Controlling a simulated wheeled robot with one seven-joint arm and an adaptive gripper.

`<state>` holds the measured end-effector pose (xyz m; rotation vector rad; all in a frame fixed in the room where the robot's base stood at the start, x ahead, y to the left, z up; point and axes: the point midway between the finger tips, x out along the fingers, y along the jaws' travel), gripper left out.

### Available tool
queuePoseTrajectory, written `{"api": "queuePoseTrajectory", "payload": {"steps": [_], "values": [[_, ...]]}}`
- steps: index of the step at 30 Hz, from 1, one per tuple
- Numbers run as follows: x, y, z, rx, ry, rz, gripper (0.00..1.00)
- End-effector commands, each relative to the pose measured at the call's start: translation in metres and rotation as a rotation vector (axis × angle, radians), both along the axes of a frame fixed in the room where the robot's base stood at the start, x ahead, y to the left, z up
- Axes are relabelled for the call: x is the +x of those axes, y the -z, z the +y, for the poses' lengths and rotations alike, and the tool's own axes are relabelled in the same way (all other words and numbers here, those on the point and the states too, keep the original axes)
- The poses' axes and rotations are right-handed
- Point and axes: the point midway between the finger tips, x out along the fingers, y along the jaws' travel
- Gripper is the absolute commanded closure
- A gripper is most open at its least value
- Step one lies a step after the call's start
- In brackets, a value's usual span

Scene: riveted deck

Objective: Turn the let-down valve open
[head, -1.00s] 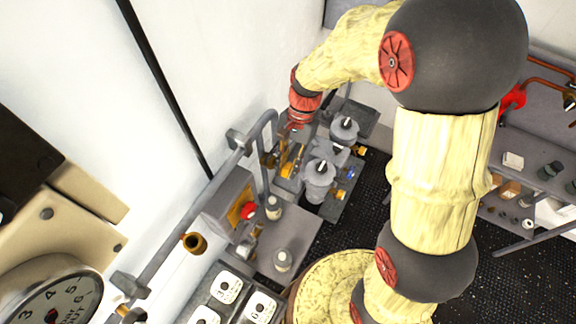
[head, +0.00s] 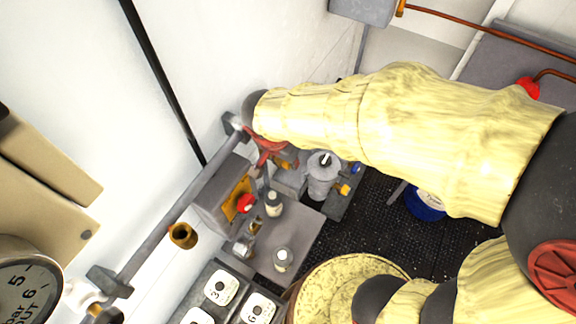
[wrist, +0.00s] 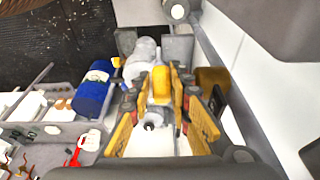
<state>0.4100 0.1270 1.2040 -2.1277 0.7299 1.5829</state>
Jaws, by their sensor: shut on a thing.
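In the wrist view, my gripper (wrist: 163,118) has its yellow-and-dark fingers closed in on both sides of a yellow part (wrist: 161,84), which looks like the handle of the let-down valve. The valve's body is mostly hidden by the fingers, and I cannot tell how far the handle is turned. A small pale round part with a dark centre shows between the fingers. In the head view, my gripper (head: 284,164) is low by the wall, mostly hidden by my wrist, beside a grey pot (head: 322,172).
A grey box with a red knob (head: 246,203) and a grey pipe rail (head: 165,222) stand close left of my gripper. A brass fitting (head: 182,235) juts from the rail. A blue can (wrist: 94,88) and a shelf with tools (wrist: 60,140) lie left in the wrist view.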

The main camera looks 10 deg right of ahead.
Motion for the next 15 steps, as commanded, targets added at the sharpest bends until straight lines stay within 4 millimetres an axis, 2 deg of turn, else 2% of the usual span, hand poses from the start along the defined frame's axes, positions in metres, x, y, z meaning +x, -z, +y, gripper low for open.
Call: {"api": "queuePoseTrajectory", "payload": {"steps": [1, 15], "values": [[0.0005, 0.0063, 0.0029, -0.013, -0.006, -0.028, 1.00], [-0.0023, 0.0091, 0.0040, -0.157, -0.002, -0.210, 1.00]]}}
